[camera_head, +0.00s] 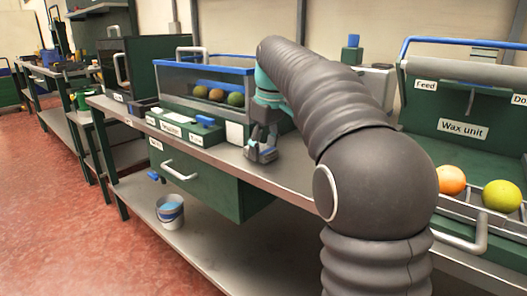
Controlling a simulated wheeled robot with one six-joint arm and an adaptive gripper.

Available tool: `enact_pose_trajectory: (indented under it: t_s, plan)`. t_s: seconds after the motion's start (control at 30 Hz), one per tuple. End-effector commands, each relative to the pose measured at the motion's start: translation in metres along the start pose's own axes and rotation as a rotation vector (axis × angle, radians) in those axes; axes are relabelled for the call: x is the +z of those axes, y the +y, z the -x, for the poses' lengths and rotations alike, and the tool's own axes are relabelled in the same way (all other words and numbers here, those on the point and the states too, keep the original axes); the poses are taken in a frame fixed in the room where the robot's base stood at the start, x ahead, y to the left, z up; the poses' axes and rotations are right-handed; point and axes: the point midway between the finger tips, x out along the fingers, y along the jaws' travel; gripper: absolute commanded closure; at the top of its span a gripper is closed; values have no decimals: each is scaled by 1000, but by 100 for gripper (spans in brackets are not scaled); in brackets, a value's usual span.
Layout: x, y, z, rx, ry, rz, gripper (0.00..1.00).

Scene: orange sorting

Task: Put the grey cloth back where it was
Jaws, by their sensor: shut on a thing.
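My gripper (262,147) hangs from the dark ribbed arm, low over the bench top in front of the clear blue-rimmed bin. It is shut on a small grey-blue thing, which seems to be the grey cloth (266,155). It is small in the picture, and the fingers partly hide it. I cannot tell whether it touches the bench top (285,172). No other grey cloth shows.
Left of my gripper is a green labelled panel (180,130) with blue pieces. Behind is the clear bin (180,75) with several fruits. At right, the wax unit (460,98) has an orange (451,180) and a yellow fruit (501,196) before it. A bucket (170,213) stands on the lower shelf.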

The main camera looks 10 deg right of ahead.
Motion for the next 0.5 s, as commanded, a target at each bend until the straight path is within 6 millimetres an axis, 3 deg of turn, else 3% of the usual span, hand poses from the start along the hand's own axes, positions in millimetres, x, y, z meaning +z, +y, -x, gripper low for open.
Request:
enact_pose_trajectory:
  t_s: [0.4,0.43,0.5]
  plan:
    - [1,0,-6,0,0,0,75]
    - [1,0,-6,0,0,0,38]
    - [1,0,-6,0,0,0,20]
